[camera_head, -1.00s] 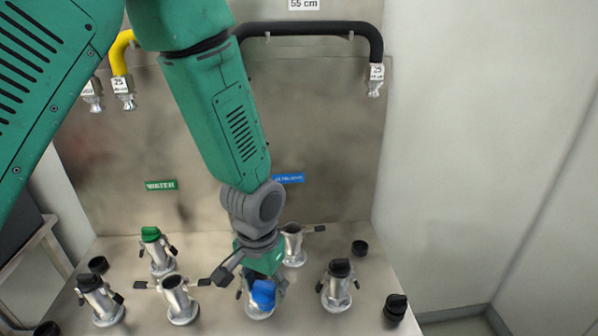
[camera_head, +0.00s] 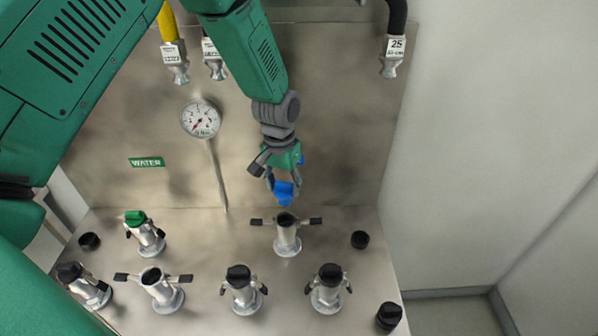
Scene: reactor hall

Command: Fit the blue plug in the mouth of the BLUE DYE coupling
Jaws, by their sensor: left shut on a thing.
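My left gripper (camera_head: 284,180) is shut on the blue plug (camera_head: 284,192) and holds it just above the open coupling at the back (camera_head: 287,236). This coupling is silver and upright, its mouth is open, and its two levers stand out to the sides. The plug looks apart from the mouth, slightly above and behind it in the picture; the exact gap is hard to tell. A bit of the blue label (camera_head: 301,160) shows behind the gripper; its words are hidden. My right gripper is not in view.
A green-capped coupling (camera_head: 145,236), an open front coupling (camera_head: 161,290) and black-capped couplings (camera_head: 242,290) stand around. Loose black caps (camera_head: 359,240) lie on the bench. A gauge with a stem (camera_head: 200,119) and hanging hoses (camera_head: 394,50) are at the back panel.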

